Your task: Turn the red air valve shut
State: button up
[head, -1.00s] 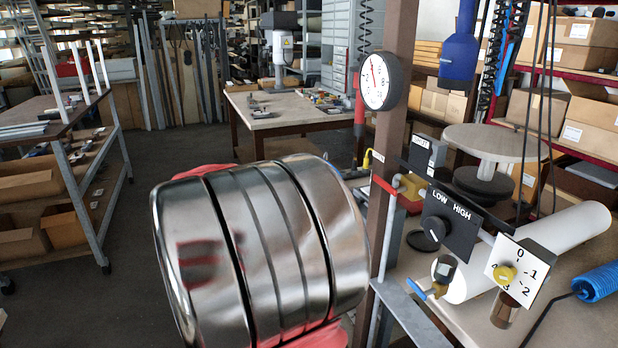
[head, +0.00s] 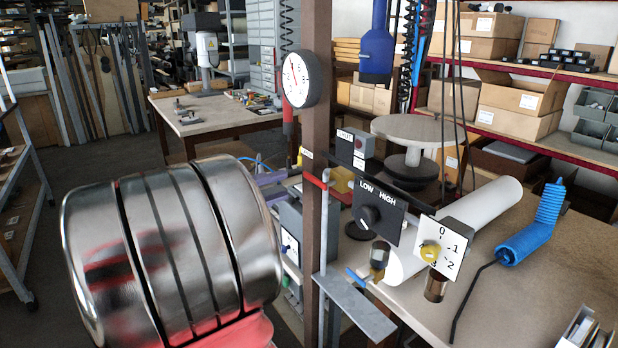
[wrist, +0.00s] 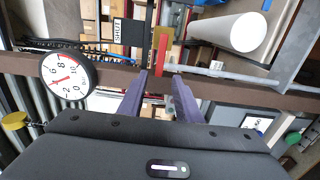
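The red air valve (head: 315,181) is a short red lever at the top of a thin grey upright pipe, beside the brown post. In the head view its lever lies across the pipe. In the wrist view, which is turned sideways, the red lever (wrist: 161,48) shows just beyond the fingertips, roughly in line with the gap. My gripper (wrist: 161,74) is open, its two purple fingers apart with nothing between them. I cannot tell that it touches the lever. My shiny arm hides most of the gripper in the head view.
The brown post (head: 317,130) carries a round gauge (head: 302,79) above the valve. To the right are a LOW/HIGH switch panel (head: 379,207), a numbered dial plate (head: 443,247), a white roll (head: 455,230) and a blue coiled hose (head: 530,235). A grey bracket (head: 355,305) juts out below.

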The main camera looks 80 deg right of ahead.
aim_at(308, 178)
jog(key=x, duration=0.9)
jog(key=shift+s+d, duration=0.15)
jog(key=shift+c, duration=0.5)
grip_shut()
jog(key=shift+f, duration=0.1)
